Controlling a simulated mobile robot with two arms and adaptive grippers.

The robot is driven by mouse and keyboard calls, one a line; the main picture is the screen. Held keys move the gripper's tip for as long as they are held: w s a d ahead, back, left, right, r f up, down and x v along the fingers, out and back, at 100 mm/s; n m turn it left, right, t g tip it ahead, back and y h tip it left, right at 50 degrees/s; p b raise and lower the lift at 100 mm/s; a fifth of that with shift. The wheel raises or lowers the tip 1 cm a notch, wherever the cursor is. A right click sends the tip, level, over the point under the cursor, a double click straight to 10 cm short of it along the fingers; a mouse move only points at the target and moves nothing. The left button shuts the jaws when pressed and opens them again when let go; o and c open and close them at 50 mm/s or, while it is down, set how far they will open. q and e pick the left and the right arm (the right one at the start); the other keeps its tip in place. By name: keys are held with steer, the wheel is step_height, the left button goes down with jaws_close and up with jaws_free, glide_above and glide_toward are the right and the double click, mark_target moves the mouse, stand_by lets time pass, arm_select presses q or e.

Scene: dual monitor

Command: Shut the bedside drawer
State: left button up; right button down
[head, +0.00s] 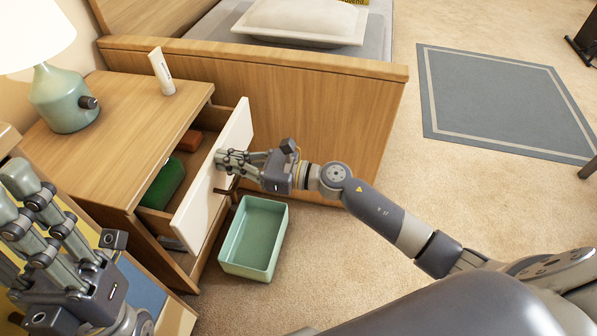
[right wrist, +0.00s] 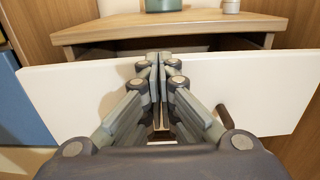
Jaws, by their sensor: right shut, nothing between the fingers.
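The bedside drawer (head: 212,178) stands partly open from the wooden nightstand (head: 120,115). Its white front also shows in the right wrist view (right wrist: 258,82), with a dark gap above it under the nightstand top. A green item and a reddish-brown item lie inside. A dark handle (head: 228,190) sticks out of the front. My right gripper (head: 222,160) is shut and empty, its fingertips at the upper part of the drawer front; I cannot tell if they touch. My left gripper (head: 22,205) is at the lower left, away from the drawer; its fingertips are not clear.
A lamp (head: 62,98) and a small white object (head: 161,72) stand on the nightstand. A green open bin (head: 254,240) sits on the carpet below the drawer. The wooden bed end (head: 310,110) rises behind my right gripper.

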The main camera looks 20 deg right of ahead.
mark_target(208, 158)
steer(key=x, duration=0.5)
steer(key=shift+d, duration=0.1)
steer(key=shift+w+a, duration=0.2)
steer(key=shift+a, duration=0.1)
steer(key=shift+d+f, duration=0.1)
